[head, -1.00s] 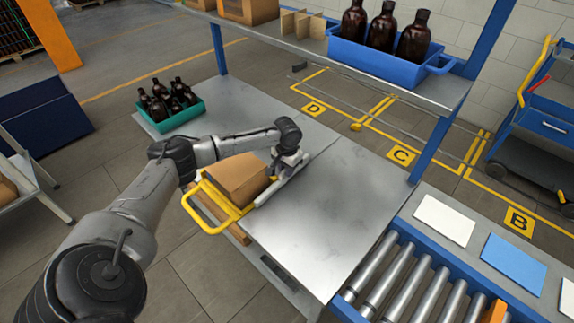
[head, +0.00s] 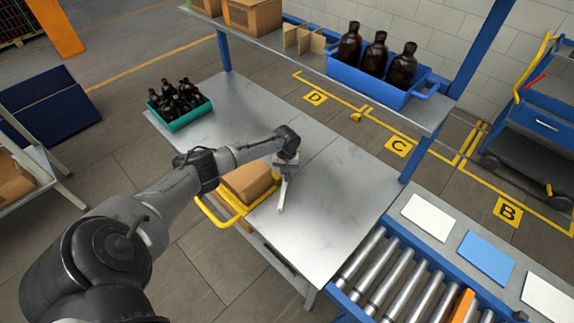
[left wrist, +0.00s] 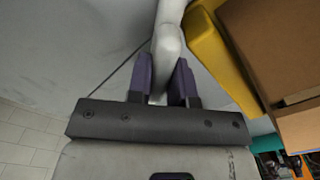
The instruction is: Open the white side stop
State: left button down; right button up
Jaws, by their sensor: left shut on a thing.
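The white side stop (head: 282,194) is a slim pale bar on the metal bench, to the right of a brown carton (head: 249,182) in a yellow frame (head: 220,215). Its near end points toward the front of the bench, with a gap between it and the carton. My left gripper (head: 285,168) reaches in from the left and is over the bar's far end. In the left wrist view the dark purple fingers (left wrist: 162,82) are shut on the white bar (left wrist: 168,42). The bar's far end is hidden under my gripper. My right gripper is not in view.
The metal bench (head: 325,215) is clear to the right of the bar. A teal crate of small bottles (head: 185,120) stands at the back left. A shelf (head: 425,118) with a blue crate of amber bottles (head: 370,85) overhangs the back. A roller conveyor (head: 385,280) lies at right.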

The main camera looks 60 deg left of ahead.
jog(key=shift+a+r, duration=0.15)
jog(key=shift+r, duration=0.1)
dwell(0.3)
pick_arm(q)
jog(key=c, duration=1)
grip_release()
